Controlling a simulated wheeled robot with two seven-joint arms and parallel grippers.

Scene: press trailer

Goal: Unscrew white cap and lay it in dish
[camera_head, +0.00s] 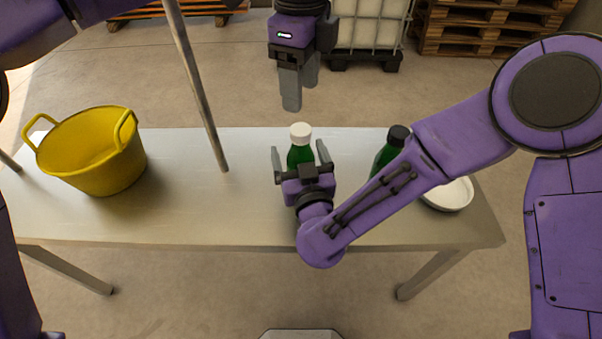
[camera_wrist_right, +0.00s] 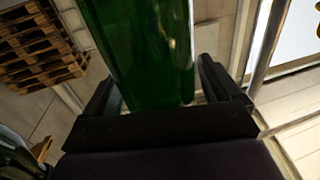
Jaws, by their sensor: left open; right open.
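A green bottle (camera_head: 299,156) with a white cap (camera_head: 300,132) stands upright on the table. My right gripper (camera_head: 299,151) is open, with one finger on each side of this bottle below the cap. In the right wrist view the green bottle (camera_wrist_right: 140,50) rises between the open fingers (camera_wrist_right: 150,90), with a visible gap at the right finger. My left gripper (camera_head: 301,94) is open and empty, pointing down above and beyond the white cap. A white dish (camera_head: 452,196) lies at the table's right end, partly hidden by my right arm.
A second green bottle (camera_head: 384,158) with a black cap (camera_head: 398,135) stands behind my right forearm. A yellow tub (camera_head: 92,160) stands on the left of the metal table (camera_head: 215,215). A grey pole (camera_head: 194,85) crosses the view. The table's centre left is clear.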

